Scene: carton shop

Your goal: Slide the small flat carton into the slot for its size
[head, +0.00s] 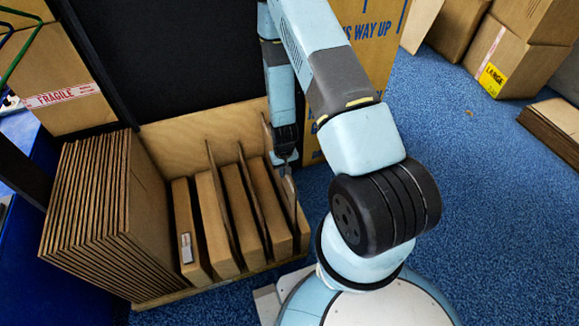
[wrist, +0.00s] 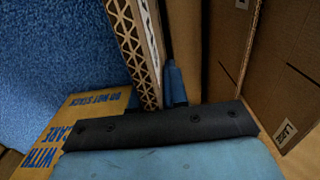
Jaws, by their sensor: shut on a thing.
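My gripper (head: 287,176) points down at the right end of the wooden slotted rack (head: 205,128). In the wrist view my gripper (wrist: 158,100) is shut on the edge of a flat carton (wrist: 138,45), whose corrugated layers show between the fingers. The held carton stands on edge, close beside a brown panel to its right. In the head view it is mostly hidden by my gripper and the rack's right side. I cannot tell how deep it sits in a slot.
Several flat cartons (head: 212,225) stand in the rack between thin dividers. A thick row of larger flat cartons (head: 95,205) fills its left side. A tall printed carton (head: 372,30) stands behind my arm.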

